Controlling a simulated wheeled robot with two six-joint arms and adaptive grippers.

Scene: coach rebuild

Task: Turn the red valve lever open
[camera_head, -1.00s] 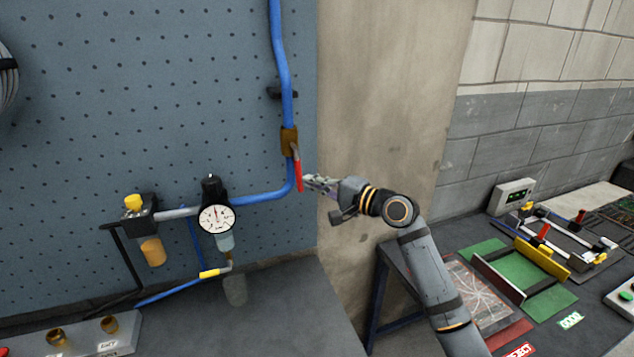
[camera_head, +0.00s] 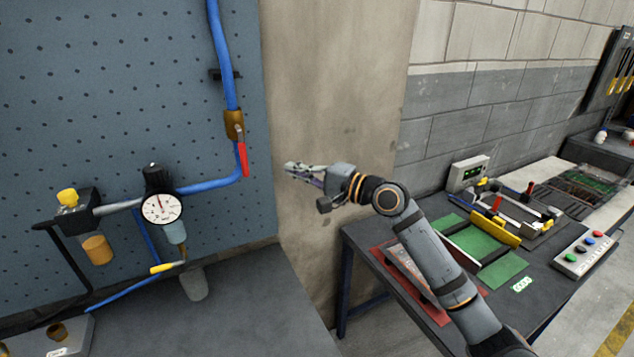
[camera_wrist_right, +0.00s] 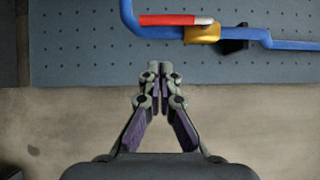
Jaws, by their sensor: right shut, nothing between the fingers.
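The red valve lever (camera_head: 243,159) hangs from the brass valve body (camera_head: 234,124) on the blue pipe (camera_head: 228,90). In the head view the lever points down, nearly in line with the vertical pipe. My right gripper (camera_head: 291,168) is to the right of the lever, clear of it, shut and empty. In the right wrist view the red lever (camera_wrist_right: 172,20) lies along the blue pipe, with the brass valve (camera_wrist_right: 202,33) at its right end. The right gripper (camera_wrist_right: 160,72) shows there with its fingertips together, below the pipe and apart from the lever. My left gripper is not in view.
A pressure gauge (camera_head: 162,208) and filter bowls sit on the pipe line at left, before the blue pegboard (camera_head: 110,60). A bare concrete pillar (camera_head: 330,90) stands behind my right gripper. A workbench (camera_head: 400,318) with fixtures and buttons is at right.

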